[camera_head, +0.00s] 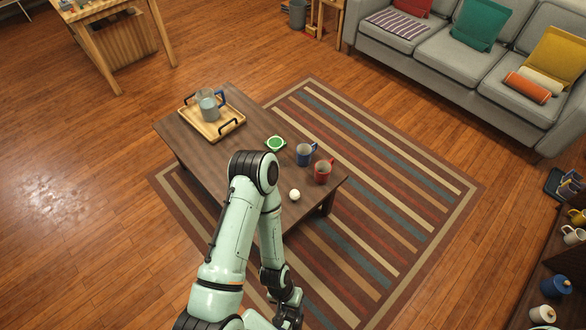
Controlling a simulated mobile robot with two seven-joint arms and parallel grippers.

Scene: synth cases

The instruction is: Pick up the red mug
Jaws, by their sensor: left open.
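The red mug (322,172) stands upright near the right corner of the dark low table (188,142). A blue mug (304,155) stands close behind it, a little to the left. My left arm reaches up in front of the table and bends down again. Its gripper (290,312) is open at the bottom of the view, small and dark, well below and apart from the red mug. The arm hides part of the table's front. My right gripper is not in view.
A wooden tray (229,127) holds a grey pitcher (208,104). A striped rug (400,215) surrounds the table's right. A grey sofa (470,70) and a shelf with several mugs stand right.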

